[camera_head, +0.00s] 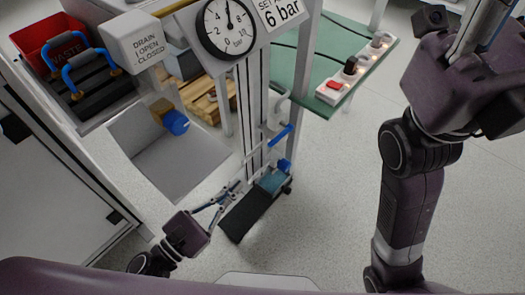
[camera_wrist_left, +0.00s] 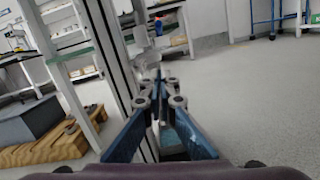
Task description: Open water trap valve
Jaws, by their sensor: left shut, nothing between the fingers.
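A grey metal post stands in the middle of the head view, with clear-white tubing and a blue lever (camera_head: 281,134) on its side. A smaller blue part (camera_head: 284,165) sits lower, near the foot of the post. I cannot tell for sure which of these is the water trap valve. My left gripper (camera_head: 241,184) is shut and empty, with its tips close to the left side of the post. In the left wrist view, its fingertips (camera_wrist_left: 159,82) are together in front of a pale fitting beside the post; contact cannot be told. My right arm is at the right; its fingers are out of view.
A gauge (camera_head: 227,24) and a "6 bar" sign (camera_head: 280,10) top the post. A white "DRAIN OPEN CLOSED" box (camera_head: 135,42), a blue knob (camera_head: 176,122) and a red waste bin (camera_head: 48,37) are left. A green table (camera_head: 310,60) with a power strip stands behind. Floor right is clear.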

